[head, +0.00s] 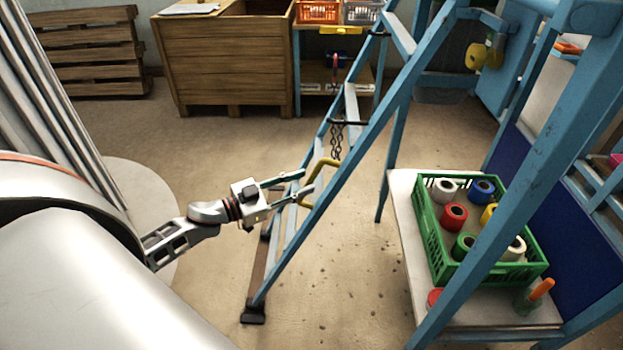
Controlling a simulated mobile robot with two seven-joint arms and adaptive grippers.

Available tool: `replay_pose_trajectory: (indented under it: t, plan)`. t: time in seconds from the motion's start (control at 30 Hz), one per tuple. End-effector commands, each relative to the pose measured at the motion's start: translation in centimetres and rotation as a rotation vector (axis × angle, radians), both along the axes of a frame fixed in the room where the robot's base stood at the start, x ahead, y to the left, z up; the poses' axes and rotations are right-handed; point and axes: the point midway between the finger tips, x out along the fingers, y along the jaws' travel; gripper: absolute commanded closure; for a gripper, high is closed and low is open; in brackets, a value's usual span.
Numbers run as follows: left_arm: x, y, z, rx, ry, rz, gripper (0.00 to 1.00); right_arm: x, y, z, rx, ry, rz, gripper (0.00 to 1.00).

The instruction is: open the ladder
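A blue stepladder (366,142) stands in the middle of the head view, with a dark foot at its lower left. A dark chain (337,141) hangs between its rails. A bent yellow handle (321,166) sits at the side of the near rail. My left gripper (308,181) comes in from the left, beside the yellow handle. Its two fingers are apart, with their tips close to the handle. I cannot tell whether they touch it. My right gripper is not in view.
A green crate (433,245) of coloured rolls stands on a pale table (400,190) at the right, behind thick blue bars. The floor left of the ladder is clear.

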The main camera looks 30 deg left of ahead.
Motion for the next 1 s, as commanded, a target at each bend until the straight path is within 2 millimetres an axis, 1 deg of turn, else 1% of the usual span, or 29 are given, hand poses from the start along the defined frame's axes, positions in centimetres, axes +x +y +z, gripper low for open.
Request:
replay_pose_trajectory:
  t: [0.03,0.1,0.3,0.63,0.67,0.7,0.73,0.77,1.0]
  plan:
    - [0.8,-0.4,0.1,0.0,-0.002,0.001,0.71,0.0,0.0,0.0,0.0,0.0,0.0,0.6]
    - [1.6,-0.7,0.1,0.0,-0.002,0.001,0.71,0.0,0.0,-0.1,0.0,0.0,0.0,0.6]
    - [3.1,-1.5,0.0,0.0,0.001,0.001,0.71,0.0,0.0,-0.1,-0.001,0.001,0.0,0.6]
    - [3.3,-1.7,-0.1,0.0,0.001,0.001,0.71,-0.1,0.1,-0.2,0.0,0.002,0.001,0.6]
    - [3.3,-1.7,-0.1,0.0,0.001,0.001,0.76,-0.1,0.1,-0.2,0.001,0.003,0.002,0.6]
    - [3.3,-1.7,-0.1,0.0,0.001,0.001,0.87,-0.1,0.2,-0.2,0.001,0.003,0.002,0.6]
    - [3.3,-1.7,-0.1,0.0,0.001,0.001,0.94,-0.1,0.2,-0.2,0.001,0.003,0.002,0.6]
    - [3.3,-1.7,0.0,0.0,0.001,0.001,1.0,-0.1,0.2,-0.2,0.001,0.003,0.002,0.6]
    - [3.5,-1.6,0.0,0.0,0.001,0.001,1.0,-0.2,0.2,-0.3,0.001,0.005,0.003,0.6]
